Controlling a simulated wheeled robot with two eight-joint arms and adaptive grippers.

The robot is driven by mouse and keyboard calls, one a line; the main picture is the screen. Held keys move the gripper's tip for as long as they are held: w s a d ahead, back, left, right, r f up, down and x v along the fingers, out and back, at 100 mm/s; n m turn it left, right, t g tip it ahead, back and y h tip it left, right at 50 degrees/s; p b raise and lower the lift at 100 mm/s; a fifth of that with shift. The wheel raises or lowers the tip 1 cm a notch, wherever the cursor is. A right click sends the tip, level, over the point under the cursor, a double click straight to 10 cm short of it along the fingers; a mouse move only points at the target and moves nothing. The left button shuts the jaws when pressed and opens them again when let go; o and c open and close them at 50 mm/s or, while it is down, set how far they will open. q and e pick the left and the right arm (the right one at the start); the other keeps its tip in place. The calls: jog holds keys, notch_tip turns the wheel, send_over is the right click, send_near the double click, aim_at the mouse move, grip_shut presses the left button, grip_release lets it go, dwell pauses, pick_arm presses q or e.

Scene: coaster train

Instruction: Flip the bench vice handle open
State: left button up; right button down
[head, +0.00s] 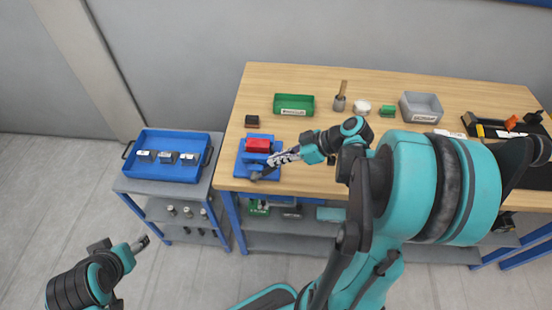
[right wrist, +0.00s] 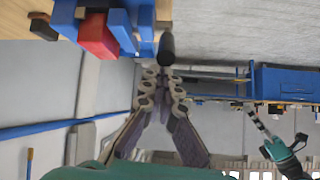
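The bench vice (head: 243,166) is blue, at the left end of the workbench, with a red block (head: 257,146) in its jaws. The block also shows at the top left in the right wrist view (right wrist: 97,36). The vice handle shows a dark cylindrical grip (right wrist: 167,47). My right gripper (head: 270,162) reaches the vice's right front side. Its fingertips (right wrist: 165,75) are narrowly apart, close to the grip's end; contact is unclear. My left gripper (head: 141,243) is away from the bench at lower left, seen side-on, so its opening is unclear.
A green bin (head: 293,104), a black block (head: 252,121), a brush holder (head: 339,104) and a grey bin (head: 421,107) stand on the workbench (head: 360,83). A blue tray (head: 165,175) with several small blocks sits on a cart at left.

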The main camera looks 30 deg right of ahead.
jog(key=r+p, duration=0.1)
jog(key=r, duration=0.1)
jog(key=w+r+p, duration=0.1)
jog(key=shift+a+r+p, duration=0.3)
pick_arm(q)
jog(key=r, duration=0.2)
jog(key=s+r+p, duration=0.1)
jog(key=r, duration=0.1)
jog(key=shift+d+r, duration=0.1)
pick_arm(e)
jog(key=s+d+r, duration=0.2)
jog(key=s+d, duration=0.3)
jog(key=d, duration=0.1)
jog(key=shift+d+r, duration=0.3)
pick_arm(q)
notch_tip(320, 180, down, 6)
jog(key=b, duration=0.6)
jog(key=shift+f, duration=0.2)
pick_arm(e)
jog(key=s+a+f+m+h, duration=0.2)
jog(key=a+m+h, duration=0.2)
jog(key=a, duration=0.2)
jog(key=s+a+f+m+h, duration=0.2)
jog(key=a+f+m+h, duration=0.1)
jog(key=a, duration=0.4)
jog(key=shift+s+a+f+m+t+h, duration=0.15)
jog(key=shift+s+a+m+t+h, duration=0.3)
jog(key=shift+m, duration=0.45)
